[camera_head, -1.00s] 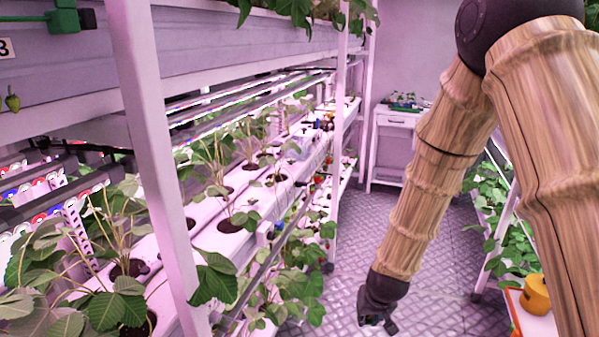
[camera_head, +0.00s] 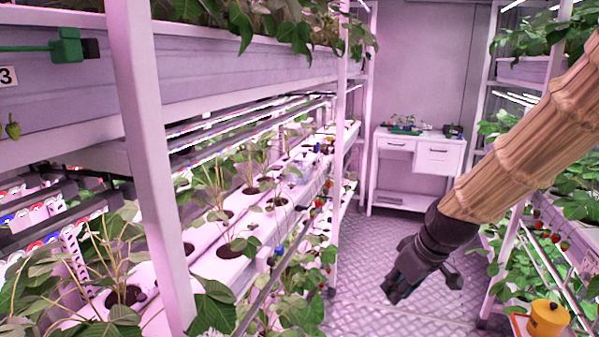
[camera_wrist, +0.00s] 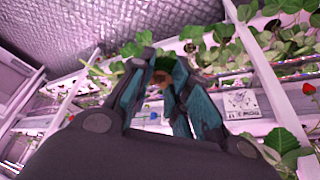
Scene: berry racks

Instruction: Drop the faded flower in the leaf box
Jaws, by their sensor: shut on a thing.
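My gripper (camera_head: 393,292) hangs over the aisle floor in the head view, pointing down and left. In the wrist view its two teal fingers (camera_wrist: 166,88) are closed around a small brown thing with some green at it, which looks like the faded flower (camera_wrist: 160,77). The fingers hide part of it, and it is too small to make out in the head view. I cannot pick out a leaf box in either view.
A planted rack with white troughs (camera_head: 222,266) runs along the left. Another planted rack stands on the right, with a yellow container (camera_head: 547,318) on an orange-edged tray near its foot. A white desk (camera_head: 418,167) stands at the back. The aisle floor (camera_head: 360,255) between is clear.

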